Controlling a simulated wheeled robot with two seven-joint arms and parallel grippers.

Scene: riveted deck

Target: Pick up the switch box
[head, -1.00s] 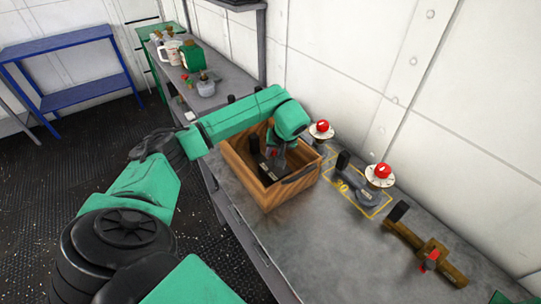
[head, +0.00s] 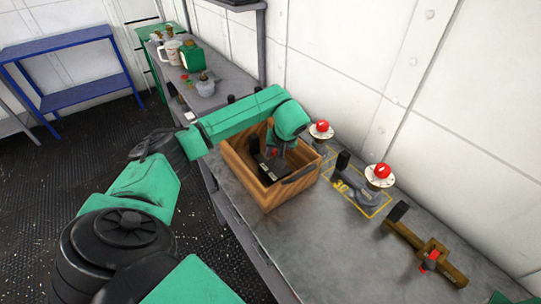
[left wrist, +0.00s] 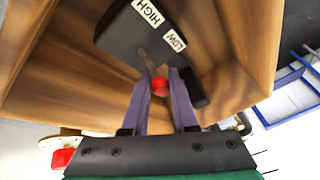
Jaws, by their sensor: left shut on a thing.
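The switch box is a dark box with white HIGH and LOW labels and a red-tipped lever; it shows in the left wrist view (left wrist: 135,35) and in the head view (head: 268,168). It is inside the wooden crate (head: 268,196), whose walls surround it. My left gripper (left wrist: 160,82) reaches down into the crate from above. Its fingers are shut on the red-tipped lever of the switch box. In the head view the left gripper (head: 273,153) partly hides the box. Whether the box touches the crate floor I cannot tell. My right gripper is not in view.
Right of the crate, a yellow-outlined area (head: 374,212) holds a grey device with a red knob (head: 379,171). Another red knob (head: 321,127) stands behind the crate. A brown pipe with a red valve (head: 430,260) lies on the grey bench (head: 300,240) at right. The wall is close behind.

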